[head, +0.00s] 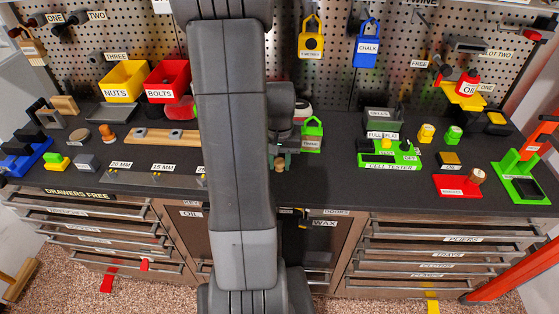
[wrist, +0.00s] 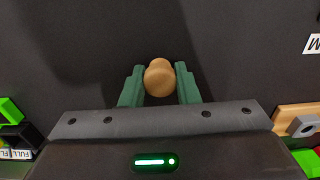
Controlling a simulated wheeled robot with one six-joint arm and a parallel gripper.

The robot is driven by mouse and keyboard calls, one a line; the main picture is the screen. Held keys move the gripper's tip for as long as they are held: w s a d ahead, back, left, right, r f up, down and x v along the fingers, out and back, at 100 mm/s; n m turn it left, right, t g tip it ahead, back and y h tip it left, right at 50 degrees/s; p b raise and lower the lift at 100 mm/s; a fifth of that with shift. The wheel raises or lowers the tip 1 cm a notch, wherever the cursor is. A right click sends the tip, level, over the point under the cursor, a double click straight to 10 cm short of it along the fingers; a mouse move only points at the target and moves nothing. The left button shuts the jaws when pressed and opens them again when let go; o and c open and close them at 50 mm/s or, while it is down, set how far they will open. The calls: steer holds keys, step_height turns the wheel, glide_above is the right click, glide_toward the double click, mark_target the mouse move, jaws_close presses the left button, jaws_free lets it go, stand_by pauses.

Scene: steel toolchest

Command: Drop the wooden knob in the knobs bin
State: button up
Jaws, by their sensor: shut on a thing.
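The wooden knob (wrist: 159,78) is a round, light-brown piece between the two green fingers of my gripper (wrist: 159,72) in the wrist view. My gripper is shut on it. In the head view my gripper (head: 284,158) is largely behind my arm, over the middle of the bench, with the knob (head: 279,166) just showing below the fingers. I cannot read a knobs label on any bin. A yellow bin (head: 121,82) marked NUTS and a red bin (head: 166,84) marked BOLTS stand at the back left. My arm hides part of the bench beside them.
A green tagged holder (head: 312,136) stands just right of my gripper. The green cell tester (head: 390,157) is further right. A wooden board (head: 150,136) lies left of my arm. The dark bench top (head: 345,190) is clear right of my gripper, towards the front edge.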

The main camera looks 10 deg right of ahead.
steer(key=shift+f, duration=0.15)
steer(key=o, duration=0.9)
steer(key=shift+o, duration=0.2)
